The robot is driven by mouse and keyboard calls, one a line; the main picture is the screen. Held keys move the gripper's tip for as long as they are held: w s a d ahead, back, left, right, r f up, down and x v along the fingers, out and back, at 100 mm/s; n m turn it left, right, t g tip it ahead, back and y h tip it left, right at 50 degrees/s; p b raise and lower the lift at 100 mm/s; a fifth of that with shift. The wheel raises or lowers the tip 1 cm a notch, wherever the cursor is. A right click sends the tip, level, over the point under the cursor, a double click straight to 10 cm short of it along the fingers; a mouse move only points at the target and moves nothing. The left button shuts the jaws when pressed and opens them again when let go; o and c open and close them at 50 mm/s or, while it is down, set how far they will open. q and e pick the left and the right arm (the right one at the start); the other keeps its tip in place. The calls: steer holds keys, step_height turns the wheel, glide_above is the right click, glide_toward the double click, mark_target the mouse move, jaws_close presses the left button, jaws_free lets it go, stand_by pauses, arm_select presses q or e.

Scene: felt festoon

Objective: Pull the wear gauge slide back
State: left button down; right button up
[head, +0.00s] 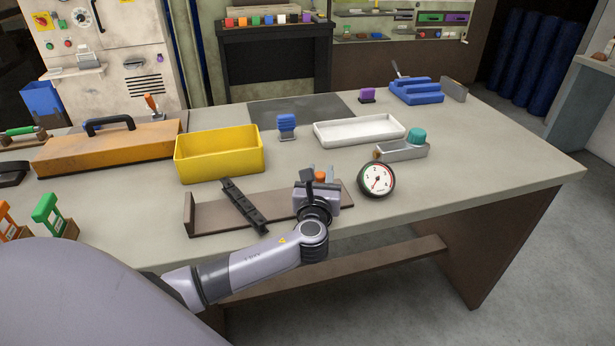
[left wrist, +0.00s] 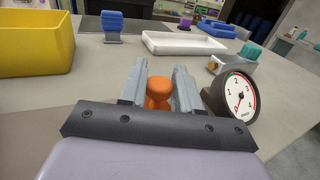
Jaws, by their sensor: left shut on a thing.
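The wear gauge has a long brown base (head: 270,212) lying along the front of the bench, with a dark bar (head: 245,204) set slantwise across its left part. A round dial (head: 377,179) with a white face stands at its right end; the dial also shows in the left wrist view (left wrist: 238,97). My left gripper (head: 319,171) is over the right part of the base, beside the dial. Its fingers are shut on an orange knob (left wrist: 159,93), seen between them. My gripper hides what lies under the knob. My right gripper is not in view.
A yellow bin (head: 220,158) stands behind the base. A blue-topped block (head: 287,126), a white tray (head: 358,130) and a metal piece with a teal knob (head: 402,151) are farther back. The bench's right side is clear.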

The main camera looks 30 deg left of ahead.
mark_target(322, 178)
arm_select(q)
steer(key=shift+d+r, duration=0.1)
steer(key=shift+d, duration=0.05)
steer(key=c, duration=0.9)
jaws_free()
steer(key=shift+w, duration=0.1)
steer(key=shift+c, duration=0.2)
steer(key=shift+w, duration=0.1)
steer(key=shift+v, duration=3.65)
